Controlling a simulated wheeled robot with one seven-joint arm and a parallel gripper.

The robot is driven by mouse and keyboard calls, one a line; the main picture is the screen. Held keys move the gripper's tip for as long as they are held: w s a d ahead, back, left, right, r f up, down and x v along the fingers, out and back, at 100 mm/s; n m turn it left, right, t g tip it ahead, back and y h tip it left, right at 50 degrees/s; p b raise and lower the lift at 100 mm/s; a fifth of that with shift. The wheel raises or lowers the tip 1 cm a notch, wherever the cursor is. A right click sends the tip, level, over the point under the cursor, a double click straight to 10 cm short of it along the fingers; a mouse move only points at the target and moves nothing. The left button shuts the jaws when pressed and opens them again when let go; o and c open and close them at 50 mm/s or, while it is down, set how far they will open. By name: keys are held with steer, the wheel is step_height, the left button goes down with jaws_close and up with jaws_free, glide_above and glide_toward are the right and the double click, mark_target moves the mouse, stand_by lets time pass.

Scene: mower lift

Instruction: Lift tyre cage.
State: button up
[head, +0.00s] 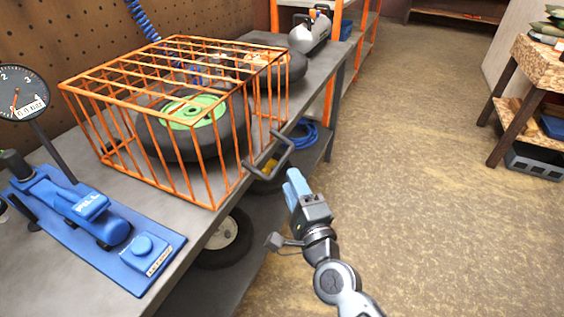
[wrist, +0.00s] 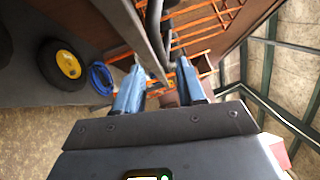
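The orange wire tyre cage (head: 180,110) stands on the grey workbench, with a black tyre on a green hub (head: 190,113) inside it. Its dark grey handle (head: 270,158) sticks out from the side facing the aisle, past the bench edge. My gripper (head: 297,183) is just right of and below the handle in the head view, apart from it. In the wrist view, the blue fingers of my gripper (wrist: 160,82) are spread with nothing held. Orange cage bars (wrist: 205,22) and the dark handle (wrist: 154,30) show beyond the fingertips.
A blue device (head: 90,215) and a pressure gauge (head: 20,95) stand at the bench's near left. Another tyre (head: 285,65) lies behind the cage. A blue hose (head: 305,137) is on the lower shelf. The floor (head: 420,180) to the right is clear.

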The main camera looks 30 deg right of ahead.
mark_target(282, 159)
steer(key=w, duration=0.5)
steer(key=w+d+r, duration=0.1)
steer(key=w, duration=0.1)
steer(key=shift+w+p, duration=0.2)
steer(key=shift+p, duration=0.2)
jaws_close()
